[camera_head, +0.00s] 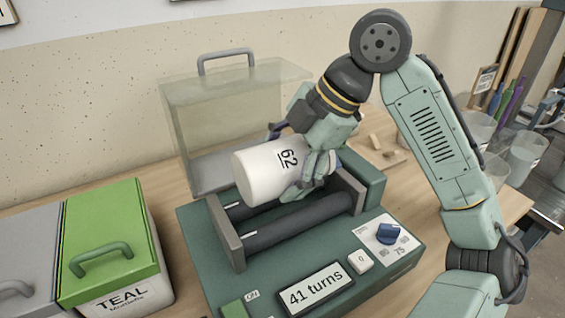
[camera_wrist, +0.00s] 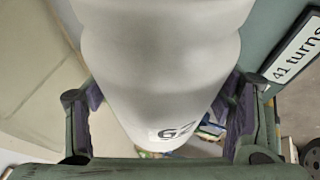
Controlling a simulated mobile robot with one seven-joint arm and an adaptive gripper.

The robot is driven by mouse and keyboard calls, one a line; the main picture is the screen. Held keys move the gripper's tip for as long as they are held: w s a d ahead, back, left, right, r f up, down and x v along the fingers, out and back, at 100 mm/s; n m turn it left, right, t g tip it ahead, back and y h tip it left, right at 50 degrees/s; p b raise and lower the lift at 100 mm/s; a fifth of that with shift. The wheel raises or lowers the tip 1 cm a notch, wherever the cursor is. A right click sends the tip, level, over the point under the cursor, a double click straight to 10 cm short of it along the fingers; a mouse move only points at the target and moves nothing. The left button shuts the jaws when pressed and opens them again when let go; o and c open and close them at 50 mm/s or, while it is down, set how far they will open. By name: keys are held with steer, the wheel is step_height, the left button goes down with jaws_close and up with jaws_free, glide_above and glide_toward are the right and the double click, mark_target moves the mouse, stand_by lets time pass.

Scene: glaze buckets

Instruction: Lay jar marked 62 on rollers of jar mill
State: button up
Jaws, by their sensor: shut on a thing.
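The white jar marked 62 (camera_head: 262,172) lies on its side at the rollers of the jar mill, its number facing up and toward the camera. My gripper (camera_head: 303,165) is shut on the jar near its right end. In the wrist view the jar (camera_wrist: 165,70) fills the middle between my two fingers (camera_wrist: 165,120). The green jar mill (camera_head: 290,268) has two dark rollers (camera_head: 300,222) between grey end plates. The jar is over the rollers; whether it touches them I cannot tell. The rear roller is mostly hidden behind the jar.
A clear guard with a grey handle (camera_head: 225,58) stands behind the mill. The mill's front carries a "41 turns" display (camera_head: 317,290), a white button and a blue knob (camera_head: 390,233). A green-lidded TEAL bucket (camera_head: 110,245) stands at left. Clear cups (camera_head: 522,155) are at right.

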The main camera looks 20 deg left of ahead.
steer(key=shift+f+b, duration=1.1)
steer(key=shift+f, duration=0.95)
steer(key=shift+s+f, duration=0.1)
steer(key=shift+f, duration=0.15)
